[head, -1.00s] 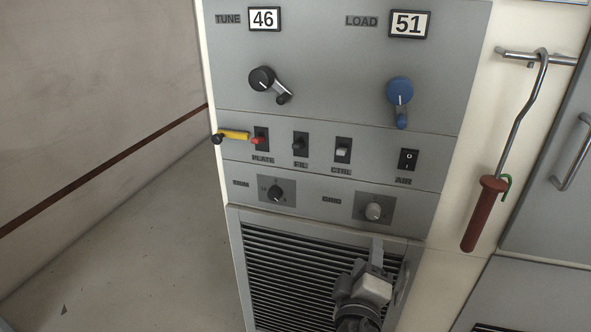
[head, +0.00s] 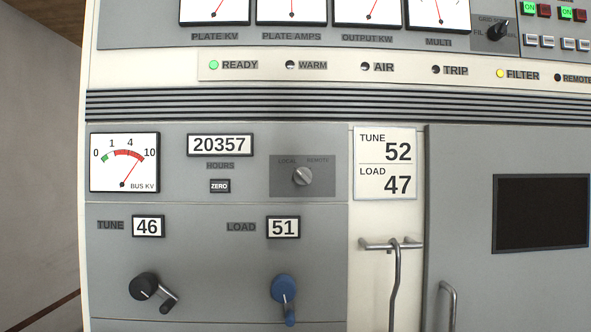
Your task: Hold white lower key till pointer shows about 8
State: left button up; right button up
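Small white keys (head: 540,41) sit in a row at the upper right, below green and red buttons. Their lettering is too small to read, so I cannot tell which is the lower key. Several meters stand along the top edge, cut off above: plate kV (head: 214,9), plate amps (head: 291,9), output kW (head: 371,10) and multi (head: 438,12). Their scales are mostly hidden. The bus kV meter (head: 124,162) at the left has its pointer toward the upper right, near the 10 end. Neither of my grippers is in view.
A tune and load card (head: 385,163) reads 52 and 47; the counters read 46 (head: 148,226) and 51 (head: 283,227). A black crank (head: 143,287) and a blue crank (head: 284,289) protrude below. A hooked rod (head: 395,285) hangs right of them. The ready lamp (head: 213,65) is green.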

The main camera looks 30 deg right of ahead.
aim_at(547, 41)
jog(key=z, duration=2.35)
